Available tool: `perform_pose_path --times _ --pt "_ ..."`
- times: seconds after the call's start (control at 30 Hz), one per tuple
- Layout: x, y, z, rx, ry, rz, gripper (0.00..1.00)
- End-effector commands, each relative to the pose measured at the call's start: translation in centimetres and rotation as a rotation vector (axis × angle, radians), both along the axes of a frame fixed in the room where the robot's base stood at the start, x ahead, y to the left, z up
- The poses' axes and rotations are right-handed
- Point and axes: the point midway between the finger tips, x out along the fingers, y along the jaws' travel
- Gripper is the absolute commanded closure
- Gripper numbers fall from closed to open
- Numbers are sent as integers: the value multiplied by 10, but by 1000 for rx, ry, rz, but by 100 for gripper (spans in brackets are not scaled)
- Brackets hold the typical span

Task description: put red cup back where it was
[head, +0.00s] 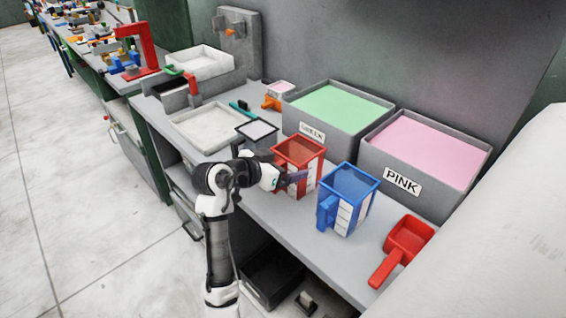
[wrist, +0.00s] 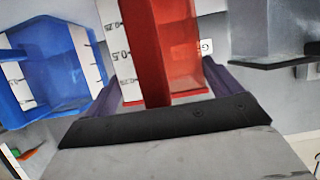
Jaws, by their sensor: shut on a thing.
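The red cup (head: 301,155) is a square measuring cup with a white scale strip, upright at the middle of the counter, in front of the green bin. My gripper (head: 291,181) is shut on it from the front left. In the wrist view the cup's red handle (wrist: 163,50) stands between the two dark fingers of my gripper (wrist: 160,90). Whether the cup's base touches the counter is hard to tell. A blue cup (head: 348,197) of the same shape stands just right of it and also shows in the wrist view (wrist: 52,68).
Bins labelled GREEN (head: 338,108) and PINK (head: 425,152) stand behind the cups. A grey cup (head: 257,134) is close on the left. A red scoop (head: 402,247) lies at the right. A shallow tray (head: 207,127) is farther left. Little room separates the cups.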

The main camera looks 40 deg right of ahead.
Motion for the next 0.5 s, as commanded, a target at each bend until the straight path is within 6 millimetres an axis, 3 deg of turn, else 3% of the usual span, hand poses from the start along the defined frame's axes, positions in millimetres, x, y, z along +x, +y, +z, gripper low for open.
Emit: perform_pose_path --times 0.27,0.3,0.37,0.5 --pt "0 0 -3 -1 -1 1 34" --pt "0 0 -3 0 -1 0 7" --pt "0 0 -3 0 -1 0 0" --pt "0 0 -3 0 -1 0 0"
